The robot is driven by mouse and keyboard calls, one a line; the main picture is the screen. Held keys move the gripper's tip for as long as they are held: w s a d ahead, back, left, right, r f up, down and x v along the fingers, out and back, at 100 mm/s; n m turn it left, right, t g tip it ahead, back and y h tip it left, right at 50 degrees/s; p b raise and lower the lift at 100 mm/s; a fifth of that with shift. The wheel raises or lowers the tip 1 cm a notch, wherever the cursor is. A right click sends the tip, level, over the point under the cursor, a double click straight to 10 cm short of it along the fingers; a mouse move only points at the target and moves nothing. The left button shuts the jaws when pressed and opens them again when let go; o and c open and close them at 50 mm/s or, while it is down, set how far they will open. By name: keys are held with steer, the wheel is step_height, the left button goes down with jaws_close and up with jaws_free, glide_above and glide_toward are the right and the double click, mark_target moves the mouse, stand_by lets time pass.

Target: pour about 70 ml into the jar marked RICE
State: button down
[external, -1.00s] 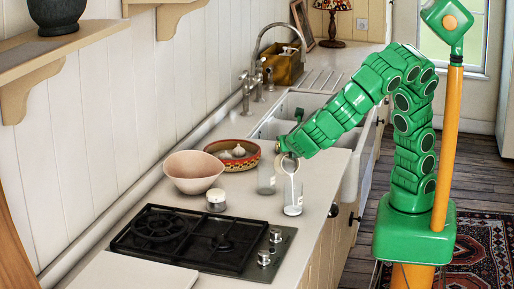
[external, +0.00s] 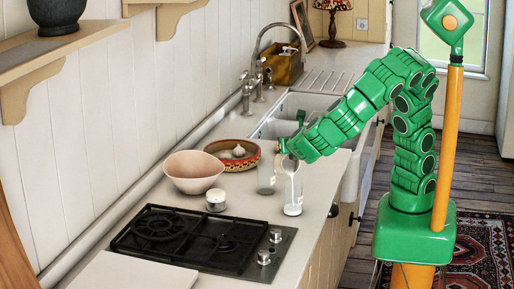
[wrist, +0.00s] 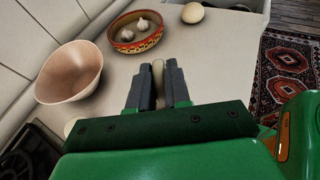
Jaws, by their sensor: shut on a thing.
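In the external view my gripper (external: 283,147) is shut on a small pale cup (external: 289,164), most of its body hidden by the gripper. The cup is tilted over a clear glass jar (external: 293,202), and a white stream runs down into it. White stuff lies at the bottom of this jar. A second clear jar (external: 266,181) stands just behind and left of it. I cannot read any marking on either jar. In the wrist view a narrow pale part of the held thing (wrist: 158,72) shows between my gripper's fingers (wrist: 159,82); the jars are hidden there.
A pink bowl (external: 193,168), a patterned bowl (external: 248,162) with garlic and a small white-topped pot (external: 216,200) stand to the left. A black gas hob (external: 190,241) lies in front, the sink (external: 298,105) behind. A round pale thing (wrist: 192,12) shows in the wrist view.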

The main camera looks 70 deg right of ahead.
steer(key=shift+s+a+r+t+h, duration=0.15)
steer(key=shift+s+a+t+h, duration=0.1)
steer(key=shift+a+h, duration=0.15)
steer(key=shift+s+a+r+t+h, duration=0.15)
steer(key=shift+s+a+h, duration=0.15)
steer(key=shift+a, duration=0.2)
stand_by(0.5)
steer(key=shift+w, duration=0.1)
steer(key=shift+w+d+y, duration=0.15)
steer(key=shift+d+y, duration=0.15)
steer(key=shift+d, duration=0.1)
steer(key=shift+w+d+f+g+y, duration=0.25)
steer(key=shift+d+g+y, duration=0.1)
steer(key=shift+d+y, duration=0.15)
steer(key=shift+w+d+f+g+y, duration=0.25)
steer(key=shift+d+g+y, duration=0.15)
steer(key=shift+y, duration=0.1)
steer(key=shift+w+d+g+y, duration=0.2)
steer(key=shift+g+y, duration=0.05)
steer(key=shift+y, duration=0.25)
steer(key=shift+w+d+r+g+y, duration=0.2)
steer(key=shift+d+g+y, duration=0.15)
steer(key=shift+y, duration=0.15)
steer(key=shift+w+d+r+g+y, duration=0.15)
steer(key=shift+d+r+g+y, duration=0.15)
steer(key=shift+y, duration=0.2)
steer(key=shift+w+d+f+y, duration=0.1)
steer(key=shift+d+f+y, duration=0.1)
steer(key=shift+f+y, duration=0.15)
